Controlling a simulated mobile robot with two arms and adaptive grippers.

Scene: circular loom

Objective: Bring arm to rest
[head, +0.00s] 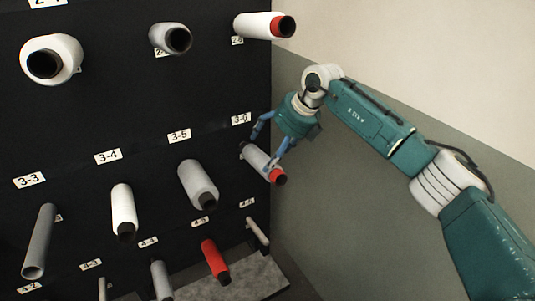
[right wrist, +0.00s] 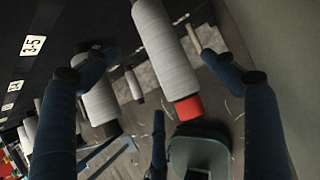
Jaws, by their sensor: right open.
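My right gripper (head: 266,150) is open at the far right of the black rack (head: 100,95), at the peg labelled 3-6. A light grey yarn spool with a red end (head: 257,160) sticks out there, with one finger on each side of it in the head view. In the right wrist view, the spool (right wrist: 164,50) lies between the two spread fingers, its red tip toward the camera. Gaps show between the fingers and the spool. My right arm reaches in from the lower right. My left gripper is not in view.
A white spool with a red end (head: 255,25) is above, and a red spool (head: 212,255) is below. A grey spool (head: 195,183) sits to the left at 3-5. The wall (head: 370,220) stands close on the right, with open space before it.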

